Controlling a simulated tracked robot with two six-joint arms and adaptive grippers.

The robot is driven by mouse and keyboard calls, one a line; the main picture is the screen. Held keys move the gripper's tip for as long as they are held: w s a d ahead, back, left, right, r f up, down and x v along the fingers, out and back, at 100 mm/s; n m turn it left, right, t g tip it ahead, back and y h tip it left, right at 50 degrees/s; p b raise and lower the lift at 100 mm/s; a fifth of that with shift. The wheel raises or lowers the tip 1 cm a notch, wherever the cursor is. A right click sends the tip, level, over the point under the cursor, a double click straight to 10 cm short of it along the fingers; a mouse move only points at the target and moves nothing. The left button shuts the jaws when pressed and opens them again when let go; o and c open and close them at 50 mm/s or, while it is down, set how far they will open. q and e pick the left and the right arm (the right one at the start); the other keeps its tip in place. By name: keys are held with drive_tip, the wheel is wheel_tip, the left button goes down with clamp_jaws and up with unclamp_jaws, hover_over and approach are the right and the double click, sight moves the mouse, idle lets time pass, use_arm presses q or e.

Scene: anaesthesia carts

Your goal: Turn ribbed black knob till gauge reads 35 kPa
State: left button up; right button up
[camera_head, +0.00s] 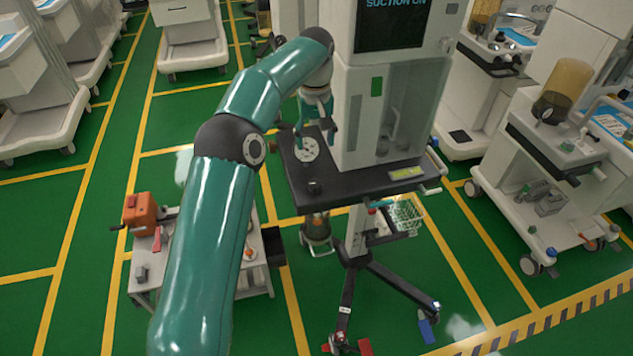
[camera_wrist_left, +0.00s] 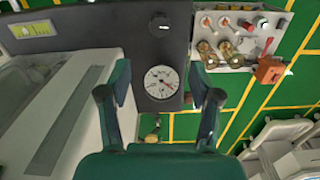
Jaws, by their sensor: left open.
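The white round gauge (camera_head: 307,149) sits on the dark shelf of the suction cart; in the left wrist view its dial (camera_wrist_left: 161,82) has small marks and a reddish patch at the lower right. Its reading is too small to tell. A black knob (camera_head: 314,187) stands on the same shelf, nearer the front edge; it shows above the dial in the wrist view (camera_wrist_left: 160,25). Its ribs cannot be made out. My left gripper (camera_head: 316,130) is open and empty above the gauge, its fingers on either side of the dial in the wrist view (camera_wrist_left: 160,76). My right gripper is not in view.
The cart's pale tower (camera_head: 385,110) with the "SUCTION ON" screen (camera_head: 392,20) rises close beside my left gripper. A low table (camera_head: 250,280) with an orange device (camera_head: 139,212) stands at the left. Another cart (camera_head: 560,150) stands at the right. Green floor lies between them.

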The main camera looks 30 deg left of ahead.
sight(315, 183)
use_arm(q)
wheel_tip(315, 183, down, 15)
drive_tip(key=shift+f+p, duration=0.15)
drive_tip(key=shift+p, duration=0.5)
